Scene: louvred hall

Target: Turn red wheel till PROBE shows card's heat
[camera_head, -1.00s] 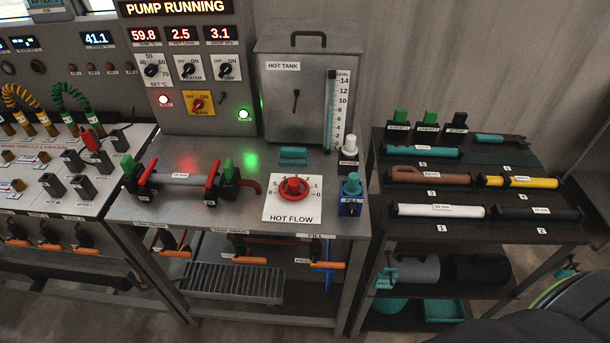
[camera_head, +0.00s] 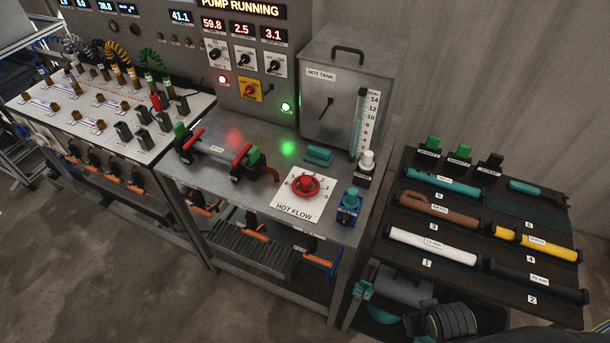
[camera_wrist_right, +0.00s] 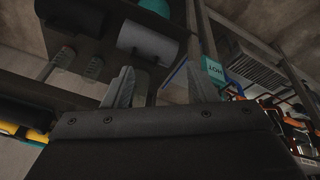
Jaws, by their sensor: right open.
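The red wheel (camera_head: 305,184) sits on a white HOT FLOW plate (camera_head: 297,206) with a number scale, on the bench top in the head view. A display on the left panel reads 41.1 (camera_head: 181,17); I cannot make out a PROBE label on it. I cannot identify the card with the heat value. My right gripper (camera_wrist_right: 160,85) shows in the right wrist view with its two fingers apart and nothing between them. It is near dark shelving, away from the wheel. My left gripper is not in view.
A blue valve block (camera_head: 348,208) with a teal knob stands right of the wheel. The hot tank (camera_head: 345,95) is behind. A black rack (camera_head: 470,215) with pipe pieces stands to the right. Orange-handled valves (camera_head: 320,262) hang under the bench. Floor in front is clear.

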